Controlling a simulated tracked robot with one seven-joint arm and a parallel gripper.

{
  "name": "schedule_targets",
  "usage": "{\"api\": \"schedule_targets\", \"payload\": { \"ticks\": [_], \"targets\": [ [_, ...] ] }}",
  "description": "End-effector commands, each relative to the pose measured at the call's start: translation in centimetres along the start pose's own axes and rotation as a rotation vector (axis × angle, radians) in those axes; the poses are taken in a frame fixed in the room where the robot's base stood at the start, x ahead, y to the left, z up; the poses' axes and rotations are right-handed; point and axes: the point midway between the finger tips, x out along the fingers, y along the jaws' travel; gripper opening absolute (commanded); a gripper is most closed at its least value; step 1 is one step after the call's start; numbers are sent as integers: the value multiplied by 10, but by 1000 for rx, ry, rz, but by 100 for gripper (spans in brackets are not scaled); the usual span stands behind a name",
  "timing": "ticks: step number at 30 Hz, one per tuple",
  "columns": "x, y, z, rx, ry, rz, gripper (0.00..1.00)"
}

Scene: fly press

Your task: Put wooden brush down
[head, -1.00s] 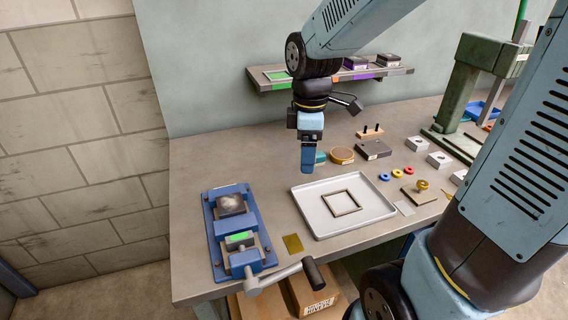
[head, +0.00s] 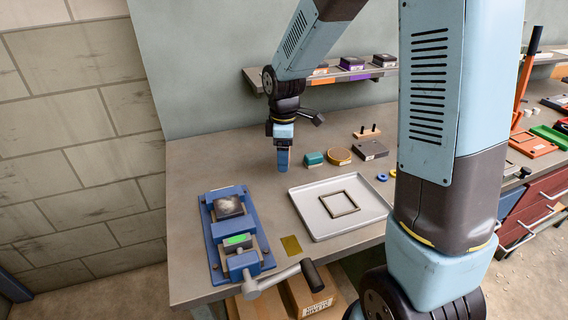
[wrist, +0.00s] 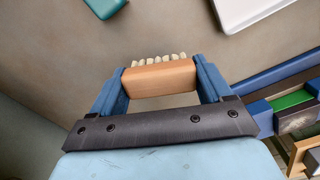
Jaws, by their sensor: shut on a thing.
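The wooden brush (wrist: 158,78) shows in the wrist view, a light brown block with a row of pale bristle tufts along its far edge. My gripper (wrist: 160,84) is shut on it, with one blue finger at each end of the block. In the head view my gripper (head: 283,160) points down over the bench (head: 215,160), left of the white tray and behind the blue vise. The brush cannot be made out in the head view. Whether it touches the bench is unclear.
A blue vise (head: 235,235) with a handle stands at front left. A white tray (head: 316,221) holding a square frame lies to the right. Bare bench lies left of my gripper.

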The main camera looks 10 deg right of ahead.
Motion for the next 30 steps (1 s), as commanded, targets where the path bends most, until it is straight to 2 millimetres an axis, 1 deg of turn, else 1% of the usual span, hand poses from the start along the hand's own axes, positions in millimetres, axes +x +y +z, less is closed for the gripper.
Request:
{"api": "schedule_targets", "payload": {
  "ticks": [8, 15, 23, 30],
  "targets": [
    [11, 9, -4, 0, 0, 0, 40],
    [40, 9, -4, 0, -1, -1, 40],
    [42, 9, -4, 0, 0, 1, 40],
    [48, 9, -3, 1, 0, 0, 40]
  ]
}}
